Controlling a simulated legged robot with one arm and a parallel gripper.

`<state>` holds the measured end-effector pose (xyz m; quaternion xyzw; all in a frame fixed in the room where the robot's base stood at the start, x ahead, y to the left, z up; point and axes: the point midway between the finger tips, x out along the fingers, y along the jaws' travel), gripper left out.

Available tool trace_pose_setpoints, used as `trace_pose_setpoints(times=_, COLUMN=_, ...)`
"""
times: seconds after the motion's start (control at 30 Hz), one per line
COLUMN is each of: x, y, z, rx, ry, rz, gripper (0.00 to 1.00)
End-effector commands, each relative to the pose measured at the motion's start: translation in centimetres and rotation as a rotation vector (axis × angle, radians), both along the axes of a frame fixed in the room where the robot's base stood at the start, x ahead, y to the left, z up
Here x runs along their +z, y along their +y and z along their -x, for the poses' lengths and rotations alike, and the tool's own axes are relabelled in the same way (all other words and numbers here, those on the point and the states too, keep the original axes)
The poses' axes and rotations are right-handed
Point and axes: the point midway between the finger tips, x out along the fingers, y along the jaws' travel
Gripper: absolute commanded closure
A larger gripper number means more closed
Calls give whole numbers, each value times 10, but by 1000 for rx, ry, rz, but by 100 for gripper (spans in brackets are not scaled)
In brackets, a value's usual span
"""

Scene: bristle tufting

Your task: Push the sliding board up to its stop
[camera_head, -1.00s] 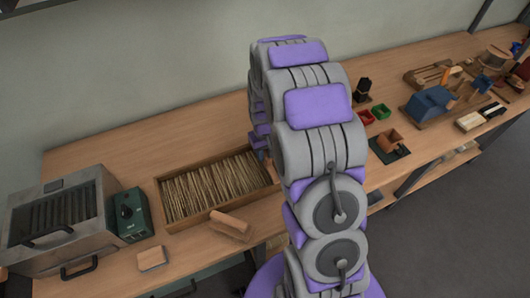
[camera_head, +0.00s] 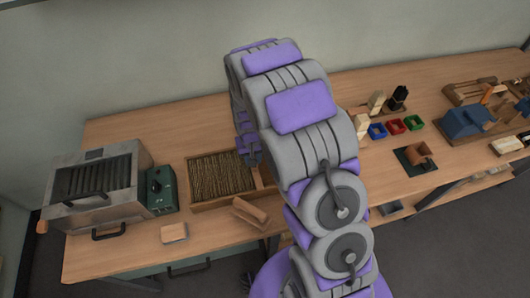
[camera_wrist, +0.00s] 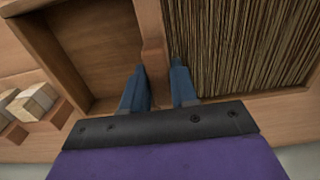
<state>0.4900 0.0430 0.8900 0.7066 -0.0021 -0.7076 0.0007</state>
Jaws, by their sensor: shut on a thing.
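The sliding board (camera_wrist: 151,40) is an upright wooden divider across the wooden tray (camera_wrist: 280,106), between bristles and an empty section. My gripper (camera_wrist: 158,68) has its two blue fingers on either side of the board and is shut on it. The bristles (camera_wrist: 240,45) lie packed close together and fill the tray on the right of the board in the wrist view. In the head view the bristles (camera_head: 222,178) show left of my gripper (camera_head: 249,152). My arm hides the board and much of the tray's right part there.
A wooden block (camera_head: 250,212) lies in front of the tray. A metal oven-like box (camera_head: 95,190) and a green control box (camera_head: 160,190) stand to the left. Small coloured bins (camera_head: 396,127) and a blue machine (camera_head: 466,122) stand to the right.

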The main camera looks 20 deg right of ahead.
Motion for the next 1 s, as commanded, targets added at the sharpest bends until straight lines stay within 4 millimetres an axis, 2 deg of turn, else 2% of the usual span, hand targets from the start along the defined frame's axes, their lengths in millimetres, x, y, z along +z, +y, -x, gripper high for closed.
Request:
trace_pose_setpoints(times=0.3, x=-1, y=6, z=1, rx=-2, ry=3, rz=-2, gripper=100)
trace_pose_setpoints(times=0.33, x=-1, y=6, z=1, rx=-2, ry=3, rz=-1, gripper=70)
trace_pose_setpoints(times=0.53, x=-1, y=5, z=1, rx=-2, ry=1, rz=-3, gripper=51)
trace_pose_setpoints(times=0.83, x=3, y=3, z=0, rx=-2, ry=-1, rz=-5, gripper=51)
trace_pose_setpoints(times=1.0, x=25, y=4, z=-1, rx=-2, ry=-6, rz=-4, gripper=51)
